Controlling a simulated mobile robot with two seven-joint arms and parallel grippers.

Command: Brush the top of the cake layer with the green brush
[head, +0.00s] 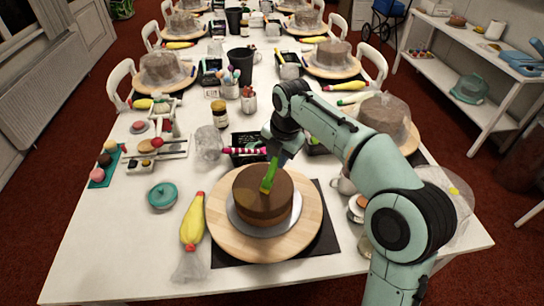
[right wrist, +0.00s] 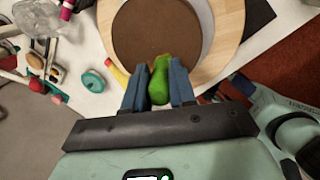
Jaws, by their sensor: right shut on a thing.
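The brown cake layer (head: 251,203) stands on a silver board on a round wooden turntable (head: 228,241) at the near middle of the table. It also fills the top of the right wrist view (right wrist: 160,32). My right gripper (head: 278,157) is shut on the green brush (head: 270,174), whose handle shows between the two blue fingers in the right wrist view (right wrist: 159,82). The brush slants down and its lower end is over the cake's top; I cannot tell for sure whether it touches. My left gripper is not in view.
A yellow piping bag (head: 192,222) lies left of the turntable, and a teal lidded pot (head: 162,195) is further left. A black tray (head: 246,146) with a pink-striped tool is behind the cake. Several covered cakes line the table. The front left table is clear.

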